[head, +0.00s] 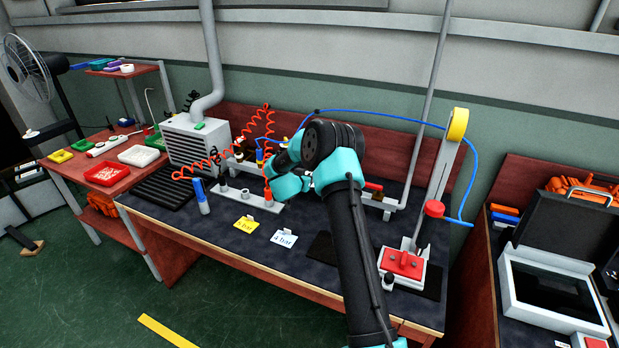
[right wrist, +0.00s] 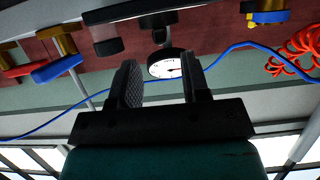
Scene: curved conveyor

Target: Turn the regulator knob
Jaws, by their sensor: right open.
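My right gripper (right wrist: 159,63) is open in the right wrist view, with its two dark fingers apart. A round white-faced gauge (right wrist: 165,69) with a black rim shows between and beyond the fingertips. A dark part, perhaps the regulator knob (right wrist: 108,46), shows beside the left-hand finger; I cannot tell for sure that it is the knob. I see nothing gripped. In the head view my teal and black right arm reaches over the bench and hides the regulator and the gripper's fingers. My left gripper is not in view.
On the bench (head: 228,252) lie a yellow card (head: 246,224) and a white "4 bar" card (head: 284,239). A blue hose (head: 398,120) arches behind my arm. Red coiled hoses (head: 205,165) hang left. A red-topped press (head: 402,264) stands right.

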